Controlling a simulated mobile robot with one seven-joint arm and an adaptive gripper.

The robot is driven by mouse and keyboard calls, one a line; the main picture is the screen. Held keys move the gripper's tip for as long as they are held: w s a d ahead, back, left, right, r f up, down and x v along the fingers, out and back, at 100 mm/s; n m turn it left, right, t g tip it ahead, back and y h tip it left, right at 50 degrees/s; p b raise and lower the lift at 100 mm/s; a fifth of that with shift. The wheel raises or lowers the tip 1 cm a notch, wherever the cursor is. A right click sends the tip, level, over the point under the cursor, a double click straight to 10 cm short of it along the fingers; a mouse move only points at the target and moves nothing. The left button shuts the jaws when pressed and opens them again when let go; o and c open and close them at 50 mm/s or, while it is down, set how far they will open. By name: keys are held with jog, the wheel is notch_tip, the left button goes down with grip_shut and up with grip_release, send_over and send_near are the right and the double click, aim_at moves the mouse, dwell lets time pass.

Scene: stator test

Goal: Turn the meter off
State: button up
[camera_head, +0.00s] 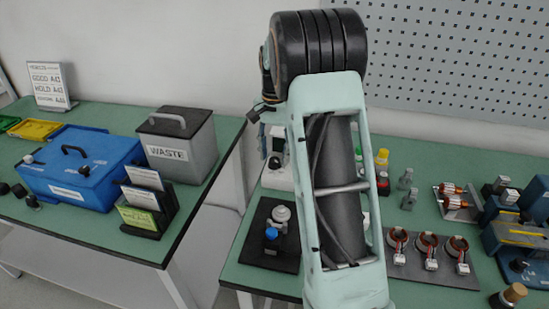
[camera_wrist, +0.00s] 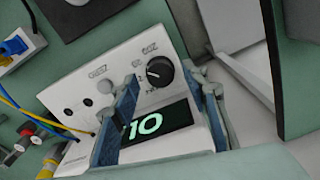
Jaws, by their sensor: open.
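The meter (camera_wrist: 100,75) is a white box in the wrist view, tilted in the picture. It has a black round dial (camera_wrist: 160,72) with printed marks around it. Its dark display (camera_wrist: 172,122) is lit and shows green digits that read about 10. My gripper (camera_wrist: 163,88) is open, with blue-grey fingers on either side of the dial and display. The dial lies between the fingertips, and I cannot tell whether they touch it.
Blue and yellow leads and red plugs (camera_wrist: 28,130) lie left of the meter. On the right bench are bottles (camera_head: 381,160), a plate with several copper-wound rings (camera_head: 420,265) and a dark fixture (camera_head: 275,255). The left bench holds a blue box (camera_head: 85,180) and a waste bin (camera_head: 200,150).

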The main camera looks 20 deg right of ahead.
jog(key=shift+f, duration=0.55)
grip_shut()
